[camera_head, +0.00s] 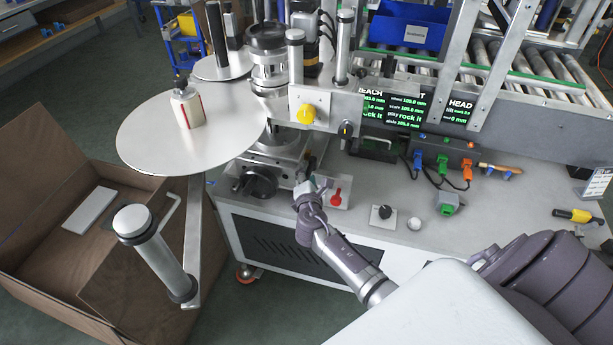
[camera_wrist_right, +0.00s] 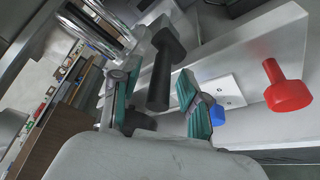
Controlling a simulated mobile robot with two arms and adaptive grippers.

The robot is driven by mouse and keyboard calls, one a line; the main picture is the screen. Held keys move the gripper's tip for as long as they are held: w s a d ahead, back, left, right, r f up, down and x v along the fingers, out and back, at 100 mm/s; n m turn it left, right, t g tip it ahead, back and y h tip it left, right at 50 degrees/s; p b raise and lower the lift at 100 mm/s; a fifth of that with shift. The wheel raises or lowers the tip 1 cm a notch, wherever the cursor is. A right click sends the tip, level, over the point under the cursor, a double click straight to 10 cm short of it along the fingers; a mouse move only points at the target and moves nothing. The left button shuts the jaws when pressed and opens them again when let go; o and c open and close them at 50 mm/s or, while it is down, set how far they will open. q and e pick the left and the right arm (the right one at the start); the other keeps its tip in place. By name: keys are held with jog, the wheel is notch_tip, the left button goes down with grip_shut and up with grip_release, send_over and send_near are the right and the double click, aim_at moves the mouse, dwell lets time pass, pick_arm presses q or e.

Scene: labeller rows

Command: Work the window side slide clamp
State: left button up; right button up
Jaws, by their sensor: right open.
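A black handle (camera_wrist_right: 166,62), probably a slide clamp lever, stands in front of my right gripper in the right wrist view. My right gripper (camera_wrist_right: 158,80) is open, with its teal-lined fingers on either side of the handle; I cannot tell whether they touch it. In the head view the right gripper (camera_head: 308,185) is beside the slide base, where it hides the handle. A red-handled clamp (camera_head: 336,198) sits just right of it, and its red knob (camera_wrist_right: 287,88) shows at right in the wrist view. I cannot tell which clamp is on the window side. My left gripper is not in view.
A black handwheel (camera_head: 260,182) is left of the gripper. A yellow knob (camera_head: 306,113) and the labeller's column are above. A black knob (camera_head: 382,212) stands on the grey bench top (camera_head: 350,222) to the right. A large silver disc (camera_head: 160,145) overhangs at left.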

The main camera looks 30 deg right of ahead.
grip_shut()
